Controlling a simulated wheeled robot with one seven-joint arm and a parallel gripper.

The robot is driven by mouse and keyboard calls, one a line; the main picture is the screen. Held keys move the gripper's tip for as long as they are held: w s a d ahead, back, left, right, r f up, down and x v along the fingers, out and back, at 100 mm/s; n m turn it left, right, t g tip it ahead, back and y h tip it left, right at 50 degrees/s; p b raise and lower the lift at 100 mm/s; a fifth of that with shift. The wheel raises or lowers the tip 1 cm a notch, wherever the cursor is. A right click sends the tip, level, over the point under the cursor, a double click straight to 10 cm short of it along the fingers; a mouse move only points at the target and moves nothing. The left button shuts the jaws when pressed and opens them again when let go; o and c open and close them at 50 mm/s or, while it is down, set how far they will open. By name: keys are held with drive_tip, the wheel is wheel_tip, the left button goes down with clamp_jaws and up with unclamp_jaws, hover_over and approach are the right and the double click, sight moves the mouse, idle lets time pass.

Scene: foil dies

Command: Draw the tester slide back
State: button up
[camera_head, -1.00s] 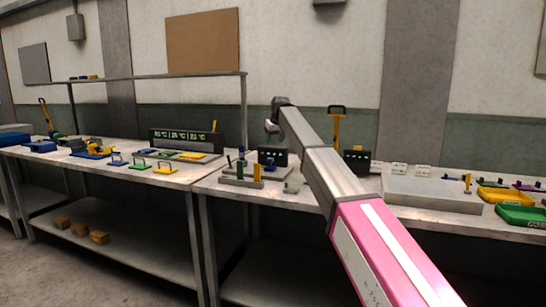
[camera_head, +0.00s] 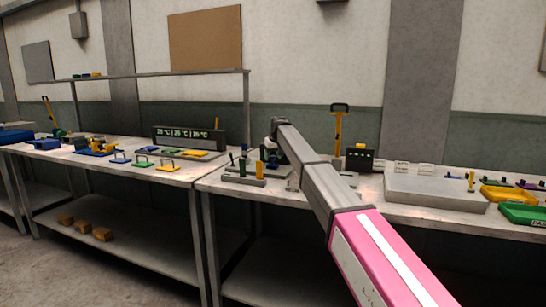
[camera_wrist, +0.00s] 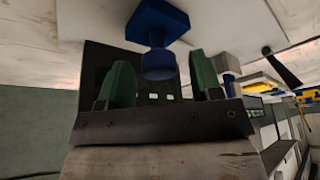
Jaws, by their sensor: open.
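In the wrist view, which looks upside down, a blue knob (camera_wrist: 158,65) on a short neck joins a blue square block (camera_wrist: 156,20). My gripper (camera_wrist: 161,82) is open, with one green finger on each side of the knob and a gap on both sides. Behind it is a dark panel (camera_wrist: 97,60) with small lit green marks, likely the tester. The fingertips are not clear there.
A grey block with upright pegs (camera_head: 243,180) stands left of my wrist. A black unit with green lights (camera_head: 360,159) and a yellow post (camera_head: 338,130) stand right.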

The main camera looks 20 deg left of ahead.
clamp_jaws()
drive_tip(key=shift+w+a+r, duration=0.1)
drive_tip(key=shift+w+a, duration=0.05)
drive_tip(key=shift+a, duration=1.45)
drive_tip(key=shift+w+a, duration=0.1)
drive_tip(key=shift+a, duration=1.45)
unclamp_jaws()
drive_tip(key=shift+a, duration=0.15)
drive_tip(key=v, duration=1)
drive_tip(key=shift+s+r, duration=0.15)
drive_tip(key=shift+r, duration=0.2)
